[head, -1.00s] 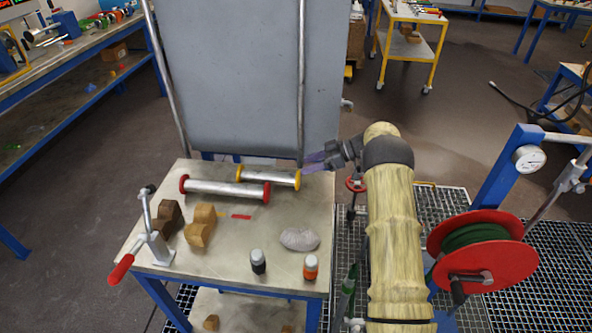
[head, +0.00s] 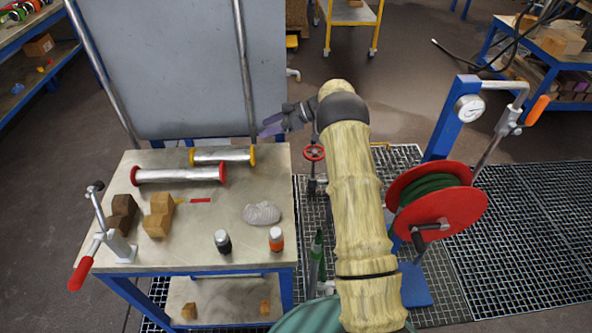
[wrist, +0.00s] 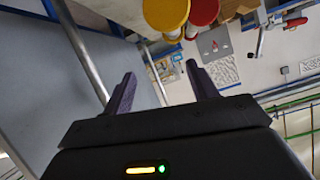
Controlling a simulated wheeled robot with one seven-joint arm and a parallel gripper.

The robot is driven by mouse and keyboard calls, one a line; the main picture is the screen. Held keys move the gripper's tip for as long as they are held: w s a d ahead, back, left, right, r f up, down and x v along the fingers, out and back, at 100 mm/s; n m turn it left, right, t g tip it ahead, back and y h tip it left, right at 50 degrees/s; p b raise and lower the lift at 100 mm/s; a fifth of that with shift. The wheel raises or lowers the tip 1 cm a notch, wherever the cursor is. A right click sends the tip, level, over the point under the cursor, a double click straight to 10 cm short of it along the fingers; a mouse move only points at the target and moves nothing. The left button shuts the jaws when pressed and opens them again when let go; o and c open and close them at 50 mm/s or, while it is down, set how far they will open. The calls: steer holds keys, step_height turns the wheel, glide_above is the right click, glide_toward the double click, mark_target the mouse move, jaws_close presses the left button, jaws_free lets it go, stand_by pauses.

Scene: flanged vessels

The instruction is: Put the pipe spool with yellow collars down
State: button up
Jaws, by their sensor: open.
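The pipe spool with yellow collars (head: 222,156) lies on its side near the back edge of the table (head: 200,262). My gripper (head: 268,126) is just off the table's back right corner, to the right of the spool and apart from it. In the wrist view, my gripper (wrist: 160,82) shows two purple fingers spread wide with nothing between them. The spool's yellow collar (wrist: 166,14) shows end-on at the top there, beyond the fingers. A pipe spool with red collars (head: 180,174) lies in front of the yellow one, roughly parallel.
A grey panel with metal posts (head: 165,60) stands behind the table. Wooden blocks (head: 158,214), a clamp with a red handle (head: 100,240), a grey lump (head: 262,213) and two small bottles (head: 223,241) are on the table. A red hose reel (head: 437,208) stands at right.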

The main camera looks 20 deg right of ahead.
steer(key=w+r+m+t+h, duration=0.2)
steer(key=w+r+m+t, duration=0.15)
steer(key=r+t, duration=0.45)
steer(key=s+d+r+m+t+h, duration=0.2)
steer(key=d+r+m+h, duration=0.2)
steer(key=m+h, duration=0.15)
steer(key=s+f+m+g+h, duration=0.1)
steer(key=s+f+g, duration=0.2)
steer(key=s, duration=0.9)
steer(key=s+f+m+g+h, duration=0.2)
steer(key=s+f+g, duration=0.1)
steer(key=s, duration=1)
steer(key=s+f+m+g+h, duration=0.1)
steer(key=s+g, duration=0.3)
steer(key=s, duration=0.9)
steer(key=shift+s+a+f+m+h, duration=0.15)
steer(key=shift+a+f+m+h, duration=0.25)
steer(key=shift+f+h, duration=0.45)
